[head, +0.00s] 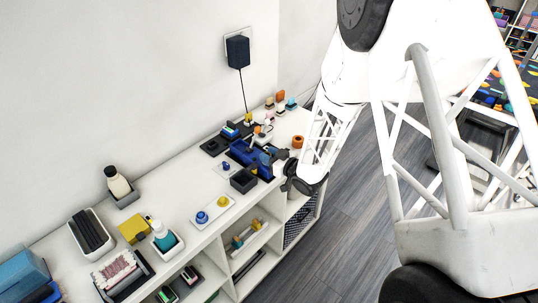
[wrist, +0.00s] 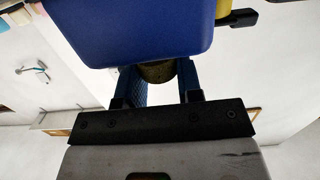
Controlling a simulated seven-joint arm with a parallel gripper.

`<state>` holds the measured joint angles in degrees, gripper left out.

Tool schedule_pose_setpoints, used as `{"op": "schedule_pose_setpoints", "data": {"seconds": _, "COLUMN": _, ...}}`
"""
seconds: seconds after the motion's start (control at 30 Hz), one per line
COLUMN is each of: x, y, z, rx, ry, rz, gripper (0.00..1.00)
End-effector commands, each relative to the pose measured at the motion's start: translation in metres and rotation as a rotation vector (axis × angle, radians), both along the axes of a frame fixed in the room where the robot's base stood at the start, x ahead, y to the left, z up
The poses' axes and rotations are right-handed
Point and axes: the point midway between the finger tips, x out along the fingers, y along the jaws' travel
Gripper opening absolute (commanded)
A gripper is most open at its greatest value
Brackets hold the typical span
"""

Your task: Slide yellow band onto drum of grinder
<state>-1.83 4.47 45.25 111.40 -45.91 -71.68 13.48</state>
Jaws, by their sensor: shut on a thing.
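A brownish-yellow, rough, curved piece (wrist: 157,72), which looks like the band, sits between the two blue fingers of my gripper (wrist: 160,82) in the wrist view. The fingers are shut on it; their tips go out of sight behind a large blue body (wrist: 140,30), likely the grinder. The blue grinder (head: 241,153) stands on the shelf top in the head view, just left of my gripper (head: 274,153). The drum is hidden in both views. I cannot tell whether the band touches it.
A dark open box (head: 243,181) stands in front of the grinder. A white tray with blue and yellow knobs (head: 212,212) is nearer. A wall plug (head: 237,51) hangs a cord behind.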

Motion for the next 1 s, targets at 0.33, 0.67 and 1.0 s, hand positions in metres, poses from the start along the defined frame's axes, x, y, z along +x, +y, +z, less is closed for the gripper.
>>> {"op": "schedule_pose_setpoints", "data": {"seconds": 0.33, "x": -0.0001, "y": 0.0000, "z": -0.0065, "rx": 0.001, "ry": 0.001, "rz": 0.000, "gripper": 0.00}}
{"op": "schedule_pose_setpoints", "data": {"seconds": 0.67, "x": -0.0001, "y": 0.0001, "z": -0.0085, "rx": 0.000, "ry": 0.000, "rz": 0.000, "gripper": 0.62}}
{"op": "schedule_pose_setpoints", "data": {"seconds": 1.0, "x": -0.0006, "y": -0.0008, "z": -0.0083, "rx": 0.000, "ry": 0.000, "rz": 0.000, "gripper": 0.63}}
